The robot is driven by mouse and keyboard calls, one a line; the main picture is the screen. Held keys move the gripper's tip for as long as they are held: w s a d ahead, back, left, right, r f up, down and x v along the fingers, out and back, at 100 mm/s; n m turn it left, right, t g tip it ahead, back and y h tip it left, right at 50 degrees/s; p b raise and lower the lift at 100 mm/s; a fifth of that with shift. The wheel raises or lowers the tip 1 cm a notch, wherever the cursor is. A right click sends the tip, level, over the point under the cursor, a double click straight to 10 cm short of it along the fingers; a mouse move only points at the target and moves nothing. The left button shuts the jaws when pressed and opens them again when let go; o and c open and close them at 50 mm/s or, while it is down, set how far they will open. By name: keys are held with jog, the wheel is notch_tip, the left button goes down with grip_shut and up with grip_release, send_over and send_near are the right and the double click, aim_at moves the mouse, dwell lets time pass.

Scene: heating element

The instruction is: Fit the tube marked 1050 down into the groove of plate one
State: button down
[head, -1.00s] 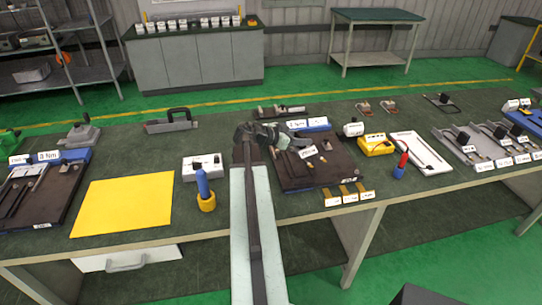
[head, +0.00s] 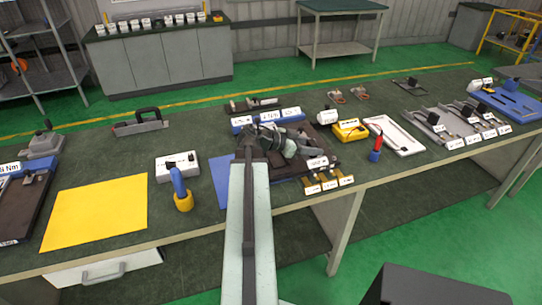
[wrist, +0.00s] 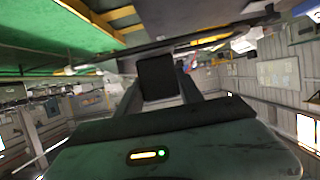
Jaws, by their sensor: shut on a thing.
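My gripper (head: 262,140) is at the end of my outstretched arm, over the dark tray (head: 322,142) in the middle of the bench. In the wrist view my gripper (wrist: 162,70) is shut, with a long thin dark tube (wrist: 215,33) running across beyond the fingers. I cannot read a 1050 mark on it. My arm and gripper hide much of the tray. Grey grooved-looking plates (head: 432,127) with black blocks and white labels lie at the right of the bench. The labels are too small to tell which is plate one.
A yellow mat (head: 95,213), a white box (head: 178,166) and a blue-handled tool in a yellow base (head: 183,201) stand left of my arm. A yellow box (head: 350,130), red-and-blue tool (head: 376,148) and white tray (head: 408,147) stand between the dark tray and grey plates.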

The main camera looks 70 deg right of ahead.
jog(key=b, duration=0.1)
send_over(272, 152)
jog(key=shift+s+f, duration=0.45)
jog(key=shift+f, duration=0.25)
jog(key=shift+w, duration=0.5)
notch_tip(272, 152, down, 4)
jog(key=b, duration=0.4)
jog(key=c, duration=0.8)
grip_release()
jog(key=shift+o, duration=0.2)
jog(key=shift+r, duration=0.15)
jog(key=p+v, duration=0.4)
jog(key=v, duration=0.8)
jog(key=shift+p, duration=0.3)
